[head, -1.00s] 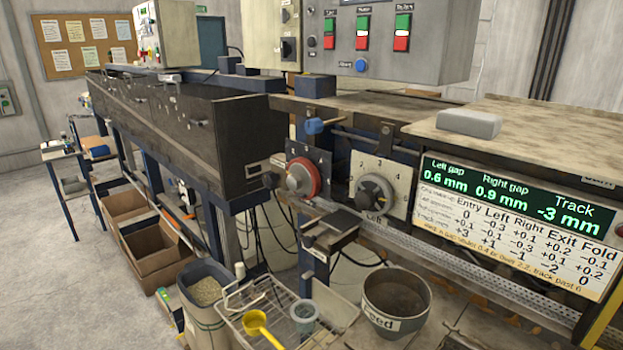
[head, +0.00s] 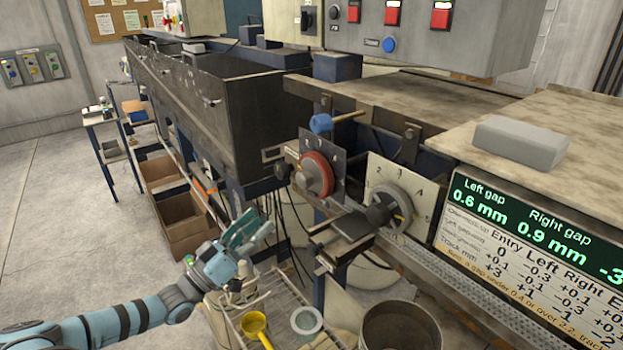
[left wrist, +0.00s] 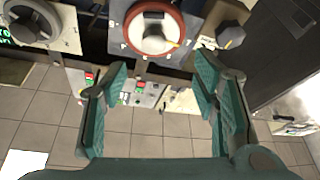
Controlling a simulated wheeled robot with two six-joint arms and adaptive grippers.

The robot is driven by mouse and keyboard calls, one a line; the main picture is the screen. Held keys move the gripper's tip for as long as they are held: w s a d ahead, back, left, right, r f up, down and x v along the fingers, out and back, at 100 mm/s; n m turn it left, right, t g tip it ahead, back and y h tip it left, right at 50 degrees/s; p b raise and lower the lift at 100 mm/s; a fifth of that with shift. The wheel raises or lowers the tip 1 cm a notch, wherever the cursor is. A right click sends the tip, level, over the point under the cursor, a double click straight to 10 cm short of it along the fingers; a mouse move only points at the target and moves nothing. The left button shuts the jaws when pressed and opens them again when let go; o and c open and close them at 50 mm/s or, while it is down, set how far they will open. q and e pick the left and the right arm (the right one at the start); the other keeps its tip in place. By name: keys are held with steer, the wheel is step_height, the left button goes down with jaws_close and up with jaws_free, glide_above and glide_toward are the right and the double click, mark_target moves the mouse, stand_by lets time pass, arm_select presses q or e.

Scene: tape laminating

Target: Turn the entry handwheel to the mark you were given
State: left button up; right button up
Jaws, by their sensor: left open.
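A handwheel with a red rim (head: 316,174) and grey hub sits on a numbered plate on the machine's front; its name label is not legible. It also shows at the top of the left wrist view (left wrist: 152,30), with a yellow mark on its right side. A grey handwheel (head: 404,203) on a pale numbered plate is to its right. My left gripper (head: 254,231) is open and empty, below and left of the red handwheel and apart from it. In the left wrist view its spread fingers (left wrist: 162,72) point toward that wheel. My right gripper is not in view.
The display panel (head: 530,236) reads left gap 0.6 mm and right gap 0.9 mm; its track value is cut off. A blue-knobbed lever (head: 321,123) sticks out above the red wheel. A wire rack with a yellow scoop (head: 255,327) and a bucket (head: 400,328) stand below.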

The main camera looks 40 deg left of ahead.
arm_select(q)
steer(key=b, duration=0.3)
glide_toward(300, 184)
steer(key=w+r, duration=0.1)
steer(key=w, duration=0.1)
steer(key=x, duration=0.2)
steer(key=shift+w+d+r, duration=0.15)
steer(key=shift+w+d, duration=0.1)
steer(key=shift+d, duration=0.05)
steer(key=x, duration=0.3)
steer(key=shift+w, duration=0.4)
steer(key=shift+w+r, duration=0.1)
steer(key=shift+w, duration=0.3)
steer(key=shift+s+r, duration=0.15)
steer(key=shift+s, duration=0.2)
steer(key=shift+w, duration=0.2)
steer(key=c, duration=1.2)
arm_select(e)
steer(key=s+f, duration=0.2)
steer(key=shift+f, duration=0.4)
